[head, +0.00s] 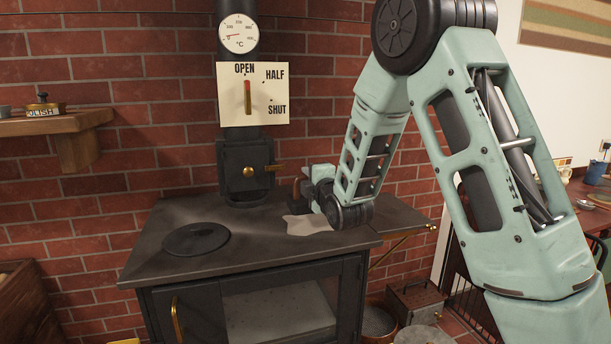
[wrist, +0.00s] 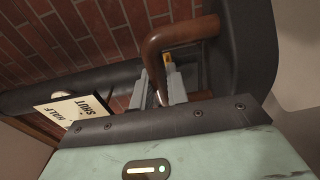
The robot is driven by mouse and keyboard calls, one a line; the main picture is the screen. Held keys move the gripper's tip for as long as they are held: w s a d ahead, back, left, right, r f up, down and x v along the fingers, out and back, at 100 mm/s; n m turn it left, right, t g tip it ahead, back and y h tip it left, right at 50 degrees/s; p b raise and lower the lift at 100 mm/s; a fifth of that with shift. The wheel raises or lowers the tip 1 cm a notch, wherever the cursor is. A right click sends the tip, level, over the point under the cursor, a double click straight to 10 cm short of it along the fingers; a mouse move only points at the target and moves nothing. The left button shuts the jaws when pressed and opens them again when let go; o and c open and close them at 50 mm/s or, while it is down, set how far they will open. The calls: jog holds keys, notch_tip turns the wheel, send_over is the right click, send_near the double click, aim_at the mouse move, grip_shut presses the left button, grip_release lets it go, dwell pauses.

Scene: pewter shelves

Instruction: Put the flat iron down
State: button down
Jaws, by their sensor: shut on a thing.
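The flat iron has a dark body (wrist: 243,50) and a brown curved handle (wrist: 180,35) in the wrist view. My gripper (wrist: 165,85) is shut on the handle, with the body hanging on the stove-top side. In the head view my gripper (head: 311,191) is over the back right of the dark stove top (head: 260,214), and the iron (head: 299,188) shows only as a small dark and brown shape beside it. A pale cloth (head: 308,224) lies on the stove top just below. I cannot tell whether the iron touches anything.
A round plate (head: 196,238) is set in the stove top at left. The flue pipe (head: 246,165) with its OPEN/HALF/SHUT sign (head: 272,103) rises behind, against the brick wall. A wall shelf (head: 52,123) is at left. The front middle of the stove top is clear.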

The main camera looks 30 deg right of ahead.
jog(key=shift+d+f+p, duration=0.1)
jog(key=shift+f+p, duration=0.25)
jog(key=shift+f, duration=2.3)
jog(key=shift+f, duration=0.15)
jog(key=c, duration=1.4)
grip_release()
jog(key=shift+f, duration=0.15)
jog(key=shift+o, duration=0.2)
jog(key=shift+s, duration=0.1)
jog(key=shift+r, duration=0.2)
jog(key=shift+f, duration=0.1)
